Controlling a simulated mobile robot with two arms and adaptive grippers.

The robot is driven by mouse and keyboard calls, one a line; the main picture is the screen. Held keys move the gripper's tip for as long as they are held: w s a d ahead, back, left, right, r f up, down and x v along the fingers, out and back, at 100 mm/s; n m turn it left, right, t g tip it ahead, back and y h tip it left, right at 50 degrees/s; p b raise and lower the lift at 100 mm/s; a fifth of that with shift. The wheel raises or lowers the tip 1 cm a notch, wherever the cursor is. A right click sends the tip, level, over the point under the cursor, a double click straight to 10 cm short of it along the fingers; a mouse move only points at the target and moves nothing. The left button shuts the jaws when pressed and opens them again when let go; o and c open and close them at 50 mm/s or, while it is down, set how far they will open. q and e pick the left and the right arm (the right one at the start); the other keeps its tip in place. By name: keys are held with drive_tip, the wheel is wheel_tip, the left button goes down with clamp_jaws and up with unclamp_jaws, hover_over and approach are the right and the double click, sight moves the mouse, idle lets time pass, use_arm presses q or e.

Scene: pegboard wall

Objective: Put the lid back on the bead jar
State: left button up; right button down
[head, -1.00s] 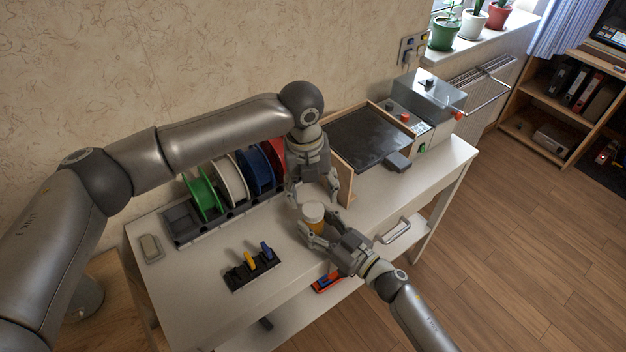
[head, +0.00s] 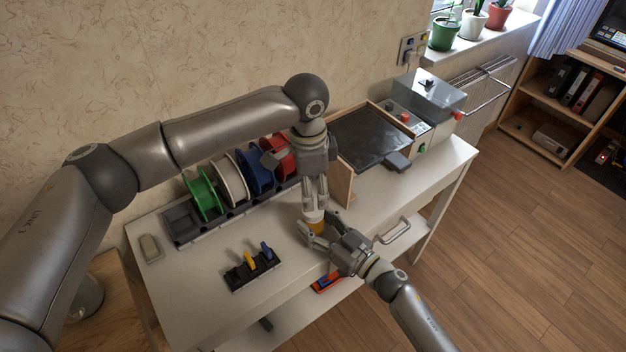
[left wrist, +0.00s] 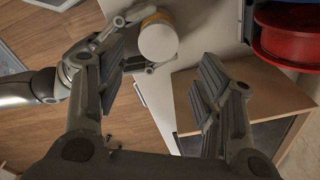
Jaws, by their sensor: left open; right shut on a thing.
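The bead jar (head: 318,227) has an amber body and a white lid (head: 314,214) on its top; I cannot tell how firmly the lid sits. My right gripper (head: 316,234) is shut on the jar body and holds it near the table's front side. My left gripper (head: 314,203) is open and points down over the lid, partly hiding it. In the left wrist view the white lid (left wrist: 158,42) lies beyond my open fingers, nearer the left one, with the amber body (left wrist: 154,18) behind it.
A spool rack with green (head: 203,197), white, blue and red spools stands at the back. A wooden-sided black tray (head: 368,137) is to the right. A small holder (head: 252,272) with yellow and blue items is at the front left. The left tabletop is partly clear.

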sight(313, 220)
use_arm(q)
drive_tip(key=n, duration=0.3)
drive_tip(key=shift+r, duration=0.1)
drive_tip(key=n, duration=0.4)
drive_tip(key=shift+r+n, duration=0.1)
drive_tip(key=shift+n, duration=0.3)
drive_tip(key=n, duration=0.6)
drive_tip(key=shift+r, duration=0.2)
drive_tip(key=n, duration=0.7)
drive_tip(key=shift+r+n, duration=0.2)
drive_tip(key=shift+n, duration=0.2)
drive_tip(key=n, duration=0.6)
drive_tip(key=shift+r+y, duration=0.15)
drive_tip(key=shift+y, duration=0.15)
drive_tip(key=shift+d+f, duration=0.1)
drive_tip(key=shift+f, duration=3.9)
